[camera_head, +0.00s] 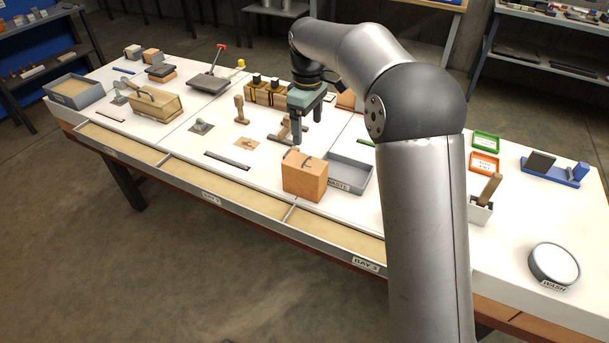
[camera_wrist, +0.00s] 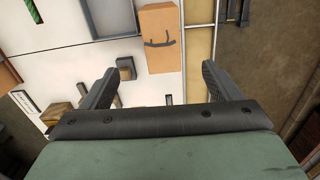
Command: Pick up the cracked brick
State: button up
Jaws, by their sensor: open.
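The cracked brick (camera_head: 304,182) is a tan-orange block with a dark crack line on its top. It stands on the white table near the front edge. In the wrist view the brick (camera_wrist: 158,55) lies ahead of the fingers, with the curved crack across its face. My gripper (camera_head: 296,144) points down above and just behind the brick, apart from it. In the wrist view my gripper (camera_wrist: 160,72) has its two dark fingers spread wide with nothing between them.
A grey tray labelled WASTE (camera_head: 350,185) stands close to the brick's right. A wooden tool (camera_head: 240,110) and a small grey-topped piece (camera_head: 201,126) lie to the left. A sunken bay (camera_head: 240,198) runs along the front edge. White table around the brick's left is fairly clear.

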aim_at(306, 158)
jog(key=f, duration=1.2)
jog(key=shift+w+a+f, duration=0.1)
jog(key=shift+w+a, duration=0.15)
jog(key=shift+w, duration=0.1)
jog(key=shift+s+a+f, duration=0.1)
jog(key=shift+s+f, duration=0.1)
jog(key=shift+f, duration=1.2)
jog(key=shift+s+f, duration=0.15)
jog(key=shift+f, duration=1.2)
jog(key=c, duration=1.4)
jog(key=shift+r, duration=0.1)
